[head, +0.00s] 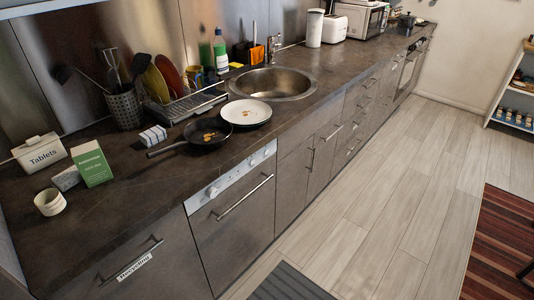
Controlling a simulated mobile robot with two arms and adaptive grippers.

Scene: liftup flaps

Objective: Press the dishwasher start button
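The dishwasher (234,230) is built into the lower cabinets, under the counter near the frying pan. Its door is shut and has a long metal bar handle (244,197). A light control panel (231,176) runs along its top edge. Small marks show further right on the panel, too small to tell which is the start button. Neither of my grippers is in the head view.
A dark counter (110,217) runs above the dishwasher. A "Recycling" drawer (133,268) is to the left. A grey mat (289,284) lies on the floor; the wooden floor (390,220) is mostly clear.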

